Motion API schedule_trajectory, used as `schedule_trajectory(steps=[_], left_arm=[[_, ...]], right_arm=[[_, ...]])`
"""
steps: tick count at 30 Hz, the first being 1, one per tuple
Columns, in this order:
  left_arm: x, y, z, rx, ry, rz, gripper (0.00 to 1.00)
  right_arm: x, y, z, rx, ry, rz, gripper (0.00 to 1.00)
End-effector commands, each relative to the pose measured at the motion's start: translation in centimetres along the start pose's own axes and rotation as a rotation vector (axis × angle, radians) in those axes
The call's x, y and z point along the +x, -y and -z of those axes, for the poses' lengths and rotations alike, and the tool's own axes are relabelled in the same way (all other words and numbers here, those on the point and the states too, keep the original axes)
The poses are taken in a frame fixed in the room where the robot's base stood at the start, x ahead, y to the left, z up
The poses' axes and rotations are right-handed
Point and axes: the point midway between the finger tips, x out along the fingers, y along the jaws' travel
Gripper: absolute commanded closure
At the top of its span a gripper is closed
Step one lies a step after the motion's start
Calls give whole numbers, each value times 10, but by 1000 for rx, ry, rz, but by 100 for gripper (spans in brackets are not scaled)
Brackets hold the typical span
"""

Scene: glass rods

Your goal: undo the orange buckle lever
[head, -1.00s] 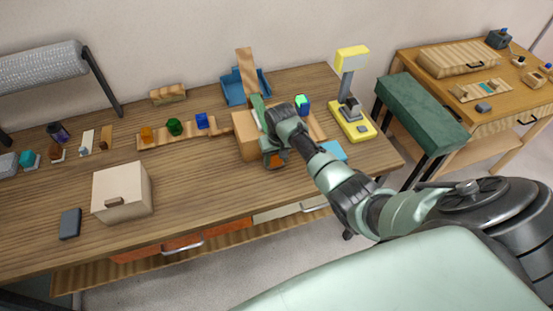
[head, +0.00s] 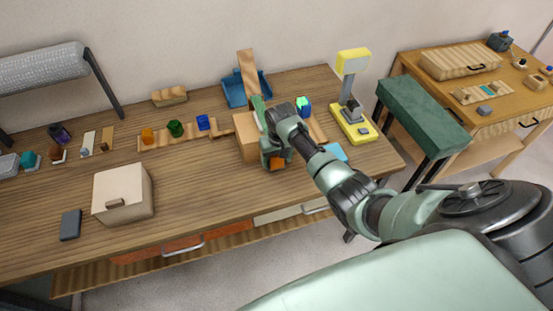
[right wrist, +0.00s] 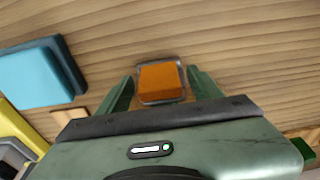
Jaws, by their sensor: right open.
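The orange buckle lever (right wrist: 162,80) sits in a thin grey frame in the right wrist view, above wood-grained surface. In the head view the orange lever (head: 277,163) shows just below my right gripper (head: 274,153), at the right side of a tan box (head: 246,138). In the right wrist view the two green fingers of my right gripper (right wrist: 161,86) stand apart, one on each side of the lever, with gaps between. I cannot tell how deep the fingertips reach. My left gripper is not in view.
A light blue pad (head: 335,152) lies right of the gripper, and a yellow-based lamp-like device (head: 353,127) stands beyond it. A blue tray (head: 234,92) is behind the tan box. A cream box (head: 122,193) stands at left. The bench between the boxes is clear.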

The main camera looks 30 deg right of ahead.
Motion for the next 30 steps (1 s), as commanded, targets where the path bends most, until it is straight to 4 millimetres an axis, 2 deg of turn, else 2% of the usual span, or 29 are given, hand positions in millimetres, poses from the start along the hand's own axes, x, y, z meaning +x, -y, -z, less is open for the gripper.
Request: schedule_trajectory(steps=[15, 30], left_arm=[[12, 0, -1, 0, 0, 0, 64], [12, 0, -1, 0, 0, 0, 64]], right_arm=[[-69, 0, 1, 0, -2, 0, 35], [-74, 0, 1, 0, -1, 0, 35]])
